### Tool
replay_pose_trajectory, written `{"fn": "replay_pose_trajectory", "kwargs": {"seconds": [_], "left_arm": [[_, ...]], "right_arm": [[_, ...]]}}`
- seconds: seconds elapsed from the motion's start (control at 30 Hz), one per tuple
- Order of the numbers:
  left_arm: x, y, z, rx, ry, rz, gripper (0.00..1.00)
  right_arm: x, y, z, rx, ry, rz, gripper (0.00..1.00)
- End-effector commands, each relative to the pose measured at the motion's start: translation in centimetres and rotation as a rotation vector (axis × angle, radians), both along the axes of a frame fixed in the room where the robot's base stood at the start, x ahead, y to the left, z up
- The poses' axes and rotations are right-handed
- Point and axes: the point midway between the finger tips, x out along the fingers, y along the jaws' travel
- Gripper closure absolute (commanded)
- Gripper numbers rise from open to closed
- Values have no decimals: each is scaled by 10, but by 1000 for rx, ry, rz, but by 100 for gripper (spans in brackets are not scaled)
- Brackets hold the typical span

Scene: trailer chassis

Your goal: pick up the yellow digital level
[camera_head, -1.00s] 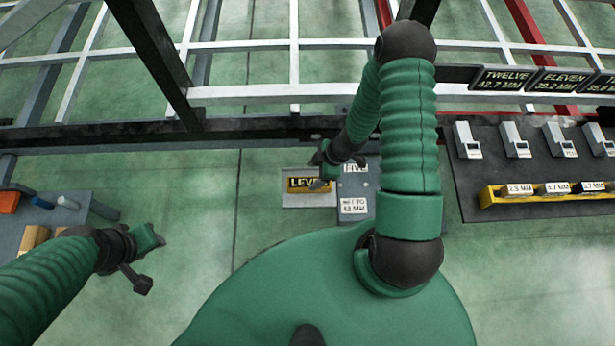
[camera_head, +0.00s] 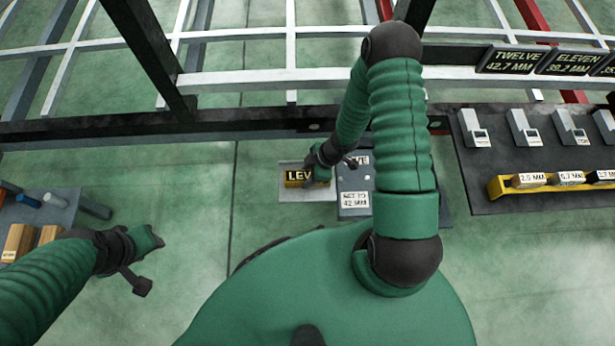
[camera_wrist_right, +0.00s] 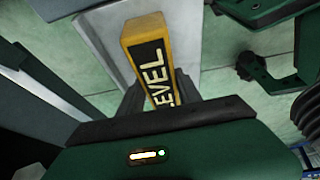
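The yellow digital level (camera_head: 294,177) lies on a light grey plate (camera_head: 290,196) on the floor side of the dark beam. In the right wrist view the level (camera_wrist_right: 147,42), a yellow bar with a black "LEVEL" face, runs between my two fingers. My right gripper (camera_head: 318,178) is at the level's right end and hides part of it. In the wrist view the right gripper (camera_wrist_right: 160,80) appears open, one finger on each side of the level; contact is not clear. My left gripper (camera_head: 154,240) is away at the left, over bare floor; its finger gap is not clear.
A grey box (camera_head: 354,190) with labels stands just right of the plate. The dark beam (camera_head: 230,130) of the chassis runs behind. A dark board (camera_head: 540,140) with gauges and a yellow rack (camera_head: 495,187) is at right. A grey bench (camera_head: 60,212) with blocks is at left.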

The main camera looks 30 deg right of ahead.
Motion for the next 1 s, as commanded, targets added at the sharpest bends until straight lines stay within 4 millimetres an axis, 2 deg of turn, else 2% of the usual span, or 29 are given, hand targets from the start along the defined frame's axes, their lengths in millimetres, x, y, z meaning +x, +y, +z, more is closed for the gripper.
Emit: {"fn": "replay_pose_trajectory", "kwargs": {"seconds": [0.03, 0.23, 0.67, 0.93, 1.0], "left_arm": [[0, 0, 0, 0, 0, 0, 64], [0, 0, 0, 0, 0, 0, 64], [0, 0, 5, 0, 0, 0, 64], [0, 0, 40, 0, 0, 0, 64], [0, 0, 26, 0, -1, 0, 64]], "right_arm": [[0, 0, 0, 0, 0, 0, 76], [0, 0, 0, 0, 0, 0, 100], [0, 0, 6, 0, -1, 0, 100], [1, 0, 46, 0, -2, 1, 100], [-15, 5, 35, 3, 6, 3, 100]]}}
